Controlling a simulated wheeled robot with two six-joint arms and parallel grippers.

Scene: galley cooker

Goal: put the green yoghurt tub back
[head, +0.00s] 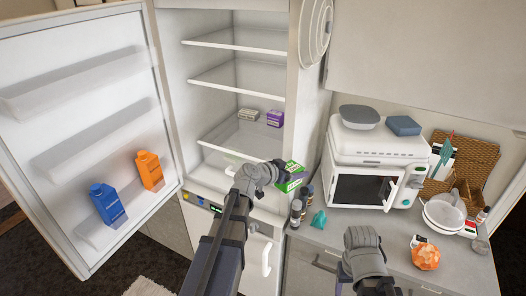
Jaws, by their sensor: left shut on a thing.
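The green yoghurt tub (291,178) shows as a bright green piece with white parts at the far end of my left gripper (276,173). My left gripper is shut on it, in front of the open fridge (238,75), near the right edge of its lower part. My gripper hides part of the tub. My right gripper (362,238) is low over the front of the counter, apart from the tub. Its fingers are hidden from this angle, so I cannot tell whether it is open.
The fridge door (90,75) stands open at left with a blue carton (107,204) and an orange carton (149,171). A microwave (372,170) and small bottles (296,212) stand right.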

